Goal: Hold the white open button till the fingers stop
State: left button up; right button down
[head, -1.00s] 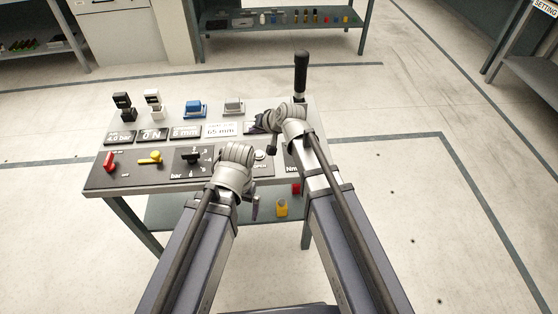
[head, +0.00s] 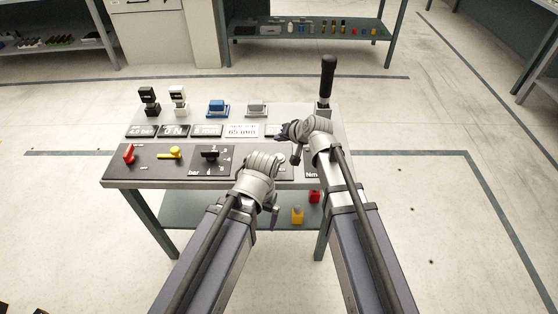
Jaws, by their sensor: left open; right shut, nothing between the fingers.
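The sloped control panel (head: 130,172) on the front of the grey table carries a red lever, a yellow lever and a black knob. The white open button's place, to the right of the black knob, is largely covered by my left wrist, so I cannot make out the button or any contact with it. My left gripper (head: 275,211) is the lower one, in front of the panel's edge; it is open, with its fingers hard to see. My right gripper (head: 285,131) is shut and empty above the right part of the table, near the display row.
A row of displays (head: 242,130) lies behind the panel. Black, white, blue and grey items stand behind it, with an upright black handle (head: 327,78) at right. The lower shelf (head: 190,208) holds yellow and red pieces. Floor at right is clear.

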aim_at(280, 158)
pick_arm(q)
notch_tip(280, 158, down, 6)
jog(key=b, duration=0.4)
jog(key=shift+r+b, duration=0.15)
jog(key=shift+b, duration=0.15)
pick_arm(e)
notch_tip(280, 158, down, 6)
jog(key=shift+r, duration=0.2)
dwell(1.0)
pick_arm(q)
jog(key=shift+f+b, duration=0.4)
pick_arm(e)
jog(key=shift+f, duration=0.4)
pick_arm(q)
jog(key=shift+f+b, duration=0.5)
pick_arm(e)
jog(key=shift+f, duration=0.5)
pick_arm(q)
jog(key=shift+r, duration=0.1)
dwell(1.6)
jog(key=shift+r+p, duration=0.9)
jog(key=shift+p, duration=0.05)
pick_arm(e)
jog(key=shift+r, duration=0.95)
notch_tip(280, 158, up, 5)
jog(key=p, duration=0.5)
pick_arm(q)
notch_tip(280, 158, up, 5)
